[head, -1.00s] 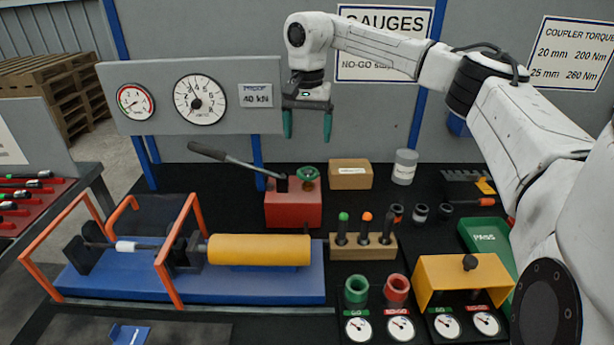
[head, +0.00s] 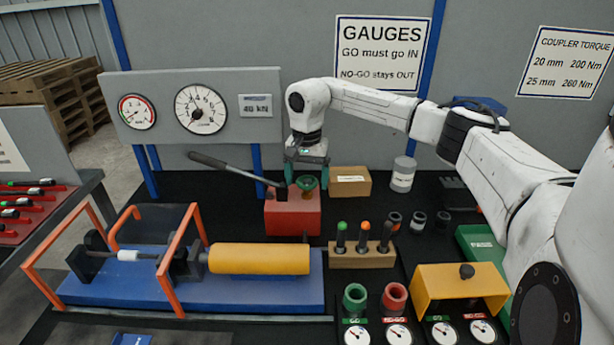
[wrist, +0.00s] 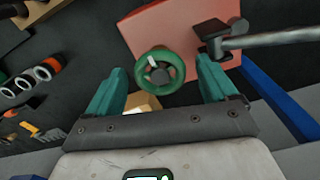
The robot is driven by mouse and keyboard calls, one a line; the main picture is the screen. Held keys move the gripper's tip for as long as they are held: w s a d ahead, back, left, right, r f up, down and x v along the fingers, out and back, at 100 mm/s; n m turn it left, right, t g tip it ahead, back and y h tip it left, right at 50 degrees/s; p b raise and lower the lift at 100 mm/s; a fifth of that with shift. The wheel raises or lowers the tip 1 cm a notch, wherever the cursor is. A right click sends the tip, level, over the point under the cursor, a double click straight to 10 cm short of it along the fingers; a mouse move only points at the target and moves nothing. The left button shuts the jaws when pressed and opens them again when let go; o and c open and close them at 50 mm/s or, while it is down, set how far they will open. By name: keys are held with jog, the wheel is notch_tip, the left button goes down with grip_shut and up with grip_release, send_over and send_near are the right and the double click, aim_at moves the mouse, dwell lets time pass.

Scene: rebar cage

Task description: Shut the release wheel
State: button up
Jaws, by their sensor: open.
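The release wheel (head: 307,184) is a small green ring on top of the red pump block (head: 292,212). My gripper (head: 306,182) hangs pointing down just above the wheel. Its teal fingers (wrist: 165,85) are spread apart, one to each side of the wheel in the wrist view. I cannot tell whether they reach down to its height. Nothing is between the fingers except the view of the wheel.
A grey pump lever (head: 225,167) rises leftward from the red block, close to my gripper. A cardboard box (head: 350,182) stands right behind. A wooden holder with several plugs (head: 362,255) stands in front right. The yellow cylinder (head: 260,259) lies front left.

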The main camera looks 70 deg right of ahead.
jog(key=shift+c, duration=0.3)
jog(key=c, duration=1)
